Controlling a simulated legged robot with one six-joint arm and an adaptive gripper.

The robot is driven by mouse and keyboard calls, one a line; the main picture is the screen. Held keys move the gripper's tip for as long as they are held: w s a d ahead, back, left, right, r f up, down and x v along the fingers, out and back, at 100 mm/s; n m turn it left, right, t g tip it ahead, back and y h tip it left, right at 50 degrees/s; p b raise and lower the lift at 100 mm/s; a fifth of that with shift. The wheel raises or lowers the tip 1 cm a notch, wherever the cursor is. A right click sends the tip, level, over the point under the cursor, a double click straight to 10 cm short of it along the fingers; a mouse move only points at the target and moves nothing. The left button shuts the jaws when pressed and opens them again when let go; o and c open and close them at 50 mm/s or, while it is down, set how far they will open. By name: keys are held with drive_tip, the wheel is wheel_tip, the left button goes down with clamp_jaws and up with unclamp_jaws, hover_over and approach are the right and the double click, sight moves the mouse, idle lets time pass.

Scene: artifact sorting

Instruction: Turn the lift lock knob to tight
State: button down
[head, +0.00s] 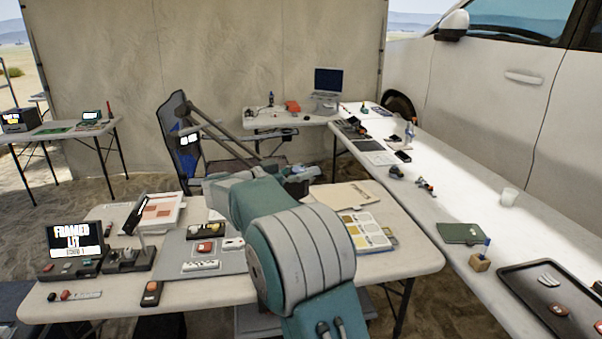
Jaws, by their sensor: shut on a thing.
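My arm (300,262) rises from the bottom of the head view and reaches over the near table. Its far end is lost behind the teal upper links (250,203), and I cannot make out the fingertips or what they touch. I cannot pick out the lift lock knob or tell how far it is turned. Beyond the near table, a dark chair (180,140) with blue patches stands beside long dark slanting bars (217,130).
The near table (215,290) holds a small screen (75,240), a grey mat with switches (213,262), a red-and-white sheet (160,213) and a sample chart (368,233). A long table (455,205) runs along the white car at right. A dark tray (520,280) lies on it.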

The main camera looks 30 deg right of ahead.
drive_tip(key=shift+c, duration=1.3)
unclamp_jaws()
drive_tip(key=shift+w+a, duration=0.15)
drive_tip(key=shift+a, duration=0.15)
drive_tip(key=shift+a, duration=0.1)
drive_tip(key=a, duration=1.2)
drive_tip(key=shift+s, duration=0.2)
